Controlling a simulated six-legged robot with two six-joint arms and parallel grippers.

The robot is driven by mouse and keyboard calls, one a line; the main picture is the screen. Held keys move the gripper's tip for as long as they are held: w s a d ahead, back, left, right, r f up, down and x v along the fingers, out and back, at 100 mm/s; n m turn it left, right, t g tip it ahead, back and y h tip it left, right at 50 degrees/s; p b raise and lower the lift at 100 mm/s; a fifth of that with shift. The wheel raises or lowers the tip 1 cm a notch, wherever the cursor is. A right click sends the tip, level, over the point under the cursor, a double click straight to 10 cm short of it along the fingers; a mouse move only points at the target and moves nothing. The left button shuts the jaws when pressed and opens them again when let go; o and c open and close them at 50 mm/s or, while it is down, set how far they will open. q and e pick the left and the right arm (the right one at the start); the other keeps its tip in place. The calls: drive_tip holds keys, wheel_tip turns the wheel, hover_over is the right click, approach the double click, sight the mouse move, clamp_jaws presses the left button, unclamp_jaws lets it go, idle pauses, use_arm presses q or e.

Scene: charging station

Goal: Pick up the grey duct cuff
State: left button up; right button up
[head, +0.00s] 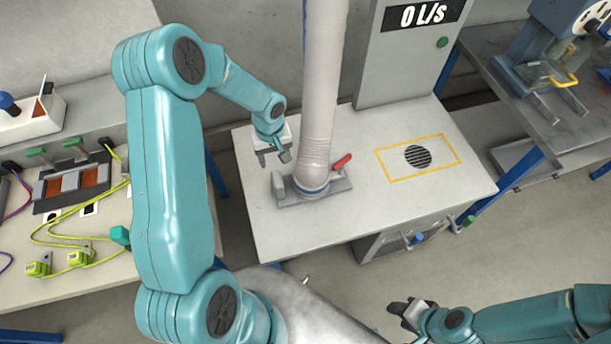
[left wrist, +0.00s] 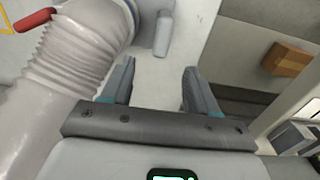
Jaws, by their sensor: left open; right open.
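The grey duct cuff (head: 313,178) is the ribbed lower end of a pale duct, with a blue band at its foot. It stands upright on a grey bracket (head: 340,184) with a red lever (head: 342,161) on the white bench. In the left wrist view the ribbed cuff (left wrist: 75,60) fills the left side. My left gripper (head: 274,158) is open and empty, just left of the cuff and apart from it. Its two fingers (left wrist: 158,86) show bare bench between them. My right gripper (head: 400,311) is low in front of the bench, open and away from the cuff.
A yellow-framed round vent (head: 417,157) lies on the bench right of the duct. A grey panel with a display (head: 422,15) stands behind. A cable-strewn table (head: 100,275) is at left, a metal bench (head: 500,75) at right. The front bench surface is clear.

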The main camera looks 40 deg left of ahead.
sight(279, 177)
use_arm(q)
drive_tip(key=f, duration=1)
drive_tip(key=shift+d+f+p, duration=0.25)
drive_tip(key=shift+p, duration=0.15)
drive_tip(key=shift+s+f+p, duration=0.15)
drive_tip(key=shift+f+p, duration=0.25)
drive_tip(key=shift+f, duration=1)
drive_tip(key=shift+s+f+p, duration=0.15)
drive_tip(key=shift+f+p, duration=0.25)
drive_tip(key=shift+f, duration=0.95)
drive_tip(key=c, duration=1)
drive_tip(key=shift+a, duration=0.1)
clamp_jaws()
drive_tip(key=shift+r, duration=0.15)
